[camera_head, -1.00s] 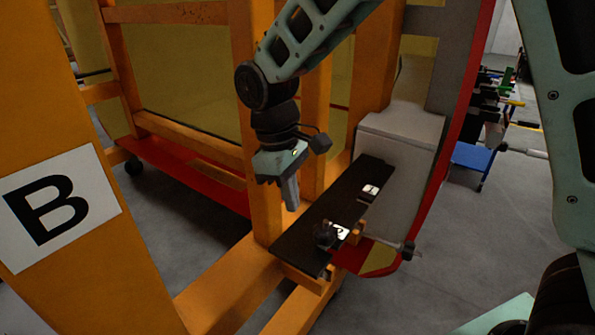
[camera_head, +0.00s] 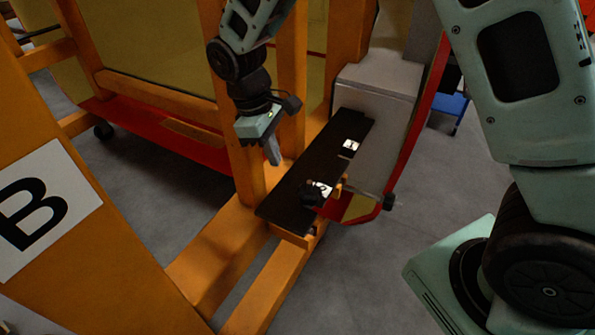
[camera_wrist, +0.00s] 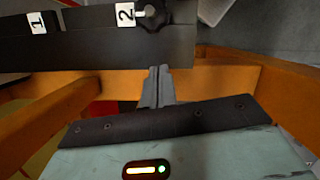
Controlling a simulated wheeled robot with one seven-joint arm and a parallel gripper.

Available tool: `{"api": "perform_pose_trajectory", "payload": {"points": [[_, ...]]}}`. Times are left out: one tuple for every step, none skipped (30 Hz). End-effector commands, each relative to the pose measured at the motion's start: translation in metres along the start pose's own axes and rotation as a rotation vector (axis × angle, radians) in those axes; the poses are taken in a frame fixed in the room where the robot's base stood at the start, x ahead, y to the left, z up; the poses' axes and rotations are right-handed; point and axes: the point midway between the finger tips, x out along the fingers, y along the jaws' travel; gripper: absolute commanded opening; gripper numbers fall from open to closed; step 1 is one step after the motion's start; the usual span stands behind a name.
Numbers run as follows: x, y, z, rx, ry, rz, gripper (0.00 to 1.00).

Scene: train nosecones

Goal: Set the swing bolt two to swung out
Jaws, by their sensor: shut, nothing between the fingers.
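Swing bolt two, with its black knob (camera_head: 313,194), sits at the near end of a dark plate (camera_head: 290,203), beside the white label 2 (camera_head: 324,188). In the wrist view, the knob (camera_wrist: 153,16) is at the top edge, partly cut off, right of the label 2 (camera_wrist: 125,15). My gripper (camera_head: 273,160) is shut and empty, pointing down above and left of the knob, apart from it. In the wrist view, its fingertips (camera_wrist: 158,72) are together by the plate's lower edge. I cannot tell the bolt's exact angle.
Label 1 (camera_wrist: 37,22) marks the plate's other position. An orange frame (camera_head: 220,255) surrounds the plate, with an upright post (camera_head: 293,80) close behind my gripper. A grey box-shaped part (camera_head: 375,125) and a red-edged shell stand right of the plate. Open floor (camera_head: 345,275) lies at front right.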

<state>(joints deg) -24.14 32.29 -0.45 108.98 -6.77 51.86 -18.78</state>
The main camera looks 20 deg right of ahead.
Motion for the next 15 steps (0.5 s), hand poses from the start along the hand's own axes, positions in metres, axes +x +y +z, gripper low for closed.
{"api": "perform_pose_trajectory", "payload": {"points": [[0.009,-0.001,0.002,0.0,-0.007,-0.002,0.0],[0.015,0.0,0.002,0.0,-0.007,-0.002,0.0],[0.024,0.0,0.002,0.0,-0.007,-0.002,0.0],[0.03,-0.001,0.003,0.0,-0.007,-0.002,0.0],[0.036,0.0,0.002,0.0,-0.007,-0.002,0.0],[0.044,0.0,0.002,0.0,-0.007,-0.002,0.0],[0.05,0.0,0.002,0.0,-0.006,-0.002,0.0],[0.055,-0.001,0.002,0.0,-0.006,-0.002,0.0],[0.052,0.0,0.011,0.002,-0.004,-0.001,0.0],[0.053,0.0,0.016,0.002,-0.003,-0.001,0.0],[0.054,0.0,0.02,0.002,-0.003,-0.001,0.0],[0.056,0.0,0.025,0.002,-0.002,0.0,0.0],[0.057,0.0,0.028,0.002,-0.002,0.0,0.0],[0.058,0.0,0.03,0.002,-0.002,0.0,0.0],[0.06,0.0,0.034,0.002,-0.002,0.0,0.0]]}}
